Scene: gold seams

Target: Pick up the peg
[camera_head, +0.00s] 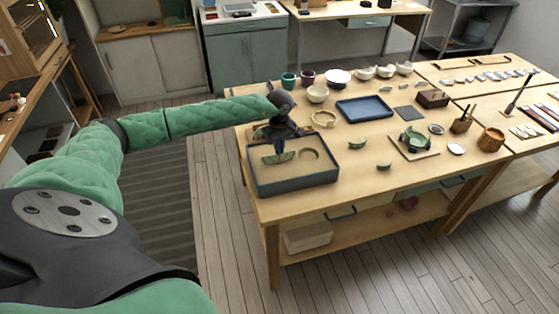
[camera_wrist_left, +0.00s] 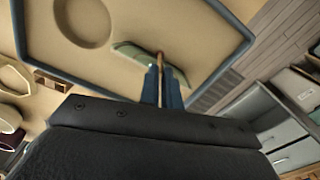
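My left gripper (camera_head: 279,147) points down over the sand-filled box (camera_head: 292,186), at a green curved shard (camera_head: 278,158) that stands in the sand. In the left wrist view the blue fingers (camera_wrist_left: 164,84) are close together at the shard (camera_wrist_left: 140,57). A thin brown piece (camera_wrist_left: 160,60) shows between them, with its tip past the fingertips. It looks like the peg, but its full shape is hidden by the fingers. I cannot tell whether both fingers press on it. A round hollow (camera_head: 309,154) lies in the sand beside the shard. My right gripper is not in view.
Two green shards (camera_head: 357,144) (camera_head: 384,166) lie loose right of the box. A broken green bowl (camera_head: 412,139) sits on a board further right. A blue tray (camera_head: 364,108) and a pale ring-shaped piece (camera_head: 324,118) lie behind. The table's front edge runs close to the box.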

